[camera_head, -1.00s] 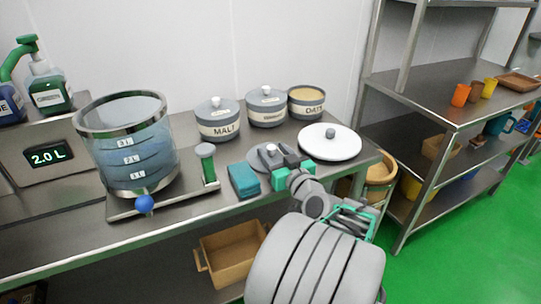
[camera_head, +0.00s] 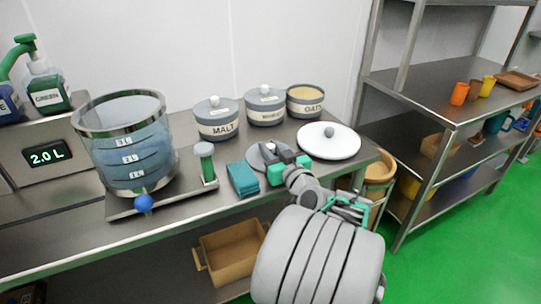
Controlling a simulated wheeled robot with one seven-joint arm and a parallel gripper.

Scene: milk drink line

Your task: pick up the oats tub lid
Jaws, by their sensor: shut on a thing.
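The oats tub (camera_head: 305,104) stands lidless at the back right of the steel table, its pale contents showing. The oats tub lid (camera_head: 256,157) is a grey disc with a light knob, low over the table in front of the tubs. My gripper (camera_head: 274,152) is at the lid's knob and shut on it. My fingers and wrist hide the lid's right side. I cannot tell whether the lid still touches the table.
A teal cloth (camera_head: 242,178) lies left of the lid. The malt tub (camera_head: 216,120) and another lidded tub (camera_head: 265,106) stand behind. A clear measuring vessel (camera_head: 126,150) stands at left.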

